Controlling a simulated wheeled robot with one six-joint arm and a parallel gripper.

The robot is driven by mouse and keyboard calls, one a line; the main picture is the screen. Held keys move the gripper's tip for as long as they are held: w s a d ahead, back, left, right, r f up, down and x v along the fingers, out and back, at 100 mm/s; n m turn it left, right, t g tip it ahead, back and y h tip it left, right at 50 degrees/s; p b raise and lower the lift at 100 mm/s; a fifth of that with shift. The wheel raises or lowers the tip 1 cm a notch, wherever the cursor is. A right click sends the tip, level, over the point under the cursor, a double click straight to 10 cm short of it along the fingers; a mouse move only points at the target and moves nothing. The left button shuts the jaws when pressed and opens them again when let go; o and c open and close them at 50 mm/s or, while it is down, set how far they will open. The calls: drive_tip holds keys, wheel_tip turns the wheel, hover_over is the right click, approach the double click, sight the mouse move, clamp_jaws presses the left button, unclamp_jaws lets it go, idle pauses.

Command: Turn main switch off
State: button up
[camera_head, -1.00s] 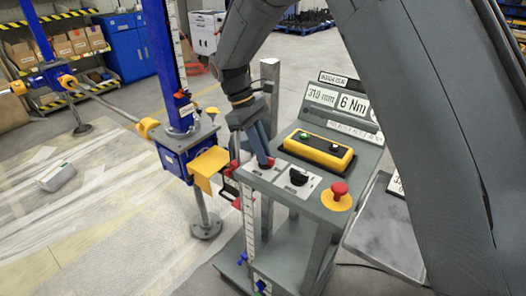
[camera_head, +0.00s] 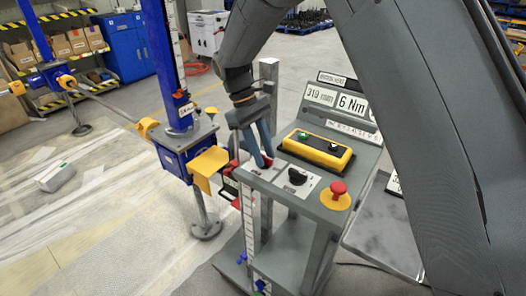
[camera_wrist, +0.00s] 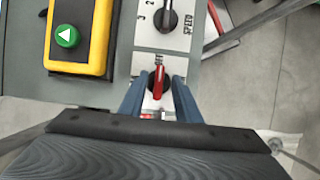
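The main switch is a red rotary knob (camera_wrist: 158,84) on a dark round base, on a white plate of the grey control panel. Its red handle points along the picture's vertical in the wrist view, with small, hard-to-read lettering just above it. In the head view the red switch (camera_head: 267,161) shows partly behind a finger. My gripper (camera_wrist: 158,92) is open, its two blue fingers on either side of the switch with gaps to the red handle. The gripper also shows in the head view (camera_head: 261,160), pointing down at the panel's left side.
Beside the switch is a black SPEED knob (camera_head: 297,177). A yellow button box (camera_head: 317,150) with a green button and a red emergency stop (camera_head: 338,192) on a yellow base are close by. A blue screw jack (camera_head: 187,150) with a yellow plate stands left of the panel.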

drive_tip(key=shift+w+a, duration=0.1)
drive_tip(key=shift+w+a+r, duration=0.1)
drive_tip(key=shift+r, duration=0.15)
drive_tip(key=b+v, duration=0.2)
drive_tip(key=v, duration=0.5)
drive_tip(key=shift+b, duration=0.35)
drive_tip(key=shift+r, duration=0.15)
drive_tip(key=s+d+m+t+y+p, duration=0.1)
drive_tip(key=s+d+m, duration=0.1)
drive_tip(key=d, duration=0.7)
drive_tip(key=s+d+f+m+t+y+p, duration=0.1)
drive_tip(key=s+d+m, duration=0.2)
drive_tip(key=d, duration=0.7)
drive_tip(key=s+d+f+m+t+y+p, duration=0.1)
drive_tip(key=s+d+m+t, duration=0.1)
drive_tip(key=s+d, duration=0.4)
drive_tip(key=shift+s+d+f+m+p, duration=0.1)
drive_tip(key=shift+d+m+p, duration=0.2)
drive_tip(key=shift+d, duration=0.5)
drive_tip(key=shift+s+d+f+m+p, duration=0.1)
drive_tip(key=shift+d+m, duration=0.3)
drive_tip(key=shift+d, duration=0.45)
drive_tip(key=s+f+m+y, duration=0.1)
drive_tip(key=s+f+m, duration=0.1)
drive_tip(key=s, duration=0.4)
drive_tip(key=shift+f+m+t, duration=0.25)
drive_tip(key=shift+m+t, duration=0.05)
drive_tip(key=shift+m, duration=0.4)
